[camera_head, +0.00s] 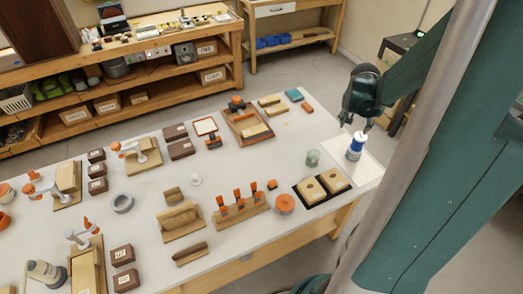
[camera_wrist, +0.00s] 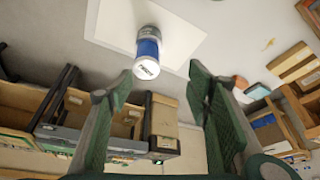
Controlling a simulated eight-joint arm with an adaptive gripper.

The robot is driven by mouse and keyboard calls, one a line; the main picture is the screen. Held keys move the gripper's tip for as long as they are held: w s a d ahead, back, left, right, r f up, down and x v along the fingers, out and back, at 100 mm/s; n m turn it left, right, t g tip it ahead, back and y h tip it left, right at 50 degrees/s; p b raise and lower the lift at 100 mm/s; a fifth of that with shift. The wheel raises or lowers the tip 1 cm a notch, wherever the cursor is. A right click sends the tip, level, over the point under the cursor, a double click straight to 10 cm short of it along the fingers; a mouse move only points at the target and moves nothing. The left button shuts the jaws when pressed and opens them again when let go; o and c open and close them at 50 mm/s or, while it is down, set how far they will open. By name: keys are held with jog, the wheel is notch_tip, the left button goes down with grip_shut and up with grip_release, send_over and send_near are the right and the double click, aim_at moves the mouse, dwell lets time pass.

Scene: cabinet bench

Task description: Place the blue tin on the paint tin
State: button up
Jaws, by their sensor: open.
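The blue tin (camera_head: 356,145) has a blue band and a white, lettered top. It stands upright on the white sheet at the right end of the bench. In the wrist view the blue tin (camera_wrist: 149,49) is above a grey section (camera_wrist: 150,32), which looks like the paint tin under it; I cannot tell for certain that this is a separate tin. My gripper (camera_head: 358,121) is just above the white top. In the wrist view my gripper (camera_wrist: 160,85) has its fingers wide apart, with nothing between them, clear of the tin.
A greenish jar (camera_head: 312,158) stands left of the white sheet (camera_head: 371,171). A dark tray with two wooden blocks (camera_head: 334,179) and an orange round thing (camera_head: 285,204) are nearer the front edge. Wooden blocks and tool racks fill the bench to the left.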

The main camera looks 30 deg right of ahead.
jog(key=w+a+r+n+t+y, duration=0.1)
jog(key=a+r+n, duration=0.35)
jog(key=a, duration=0.75)
jog(key=w+a+r+n+t, duration=0.1)
jog(key=a+r+t, duration=0.1)
jog(key=a+r, duration=0.75)
jog(key=s+a+n+t+y, duration=0.1)
jog(key=s+a+n, duration=0.2)
jog(key=a, duration=0.9)
jog(key=s+a+r+n+t+y, duration=0.1)
jog(key=s+a+n, duration=0.3)
jog(key=a, duration=0.9)
jog(key=s+y, duration=0.1)
jog(key=s, duration=0.2)
jog(key=shift+s+a+r, duration=0.25)
jog(key=shift+s, duration=0.1)
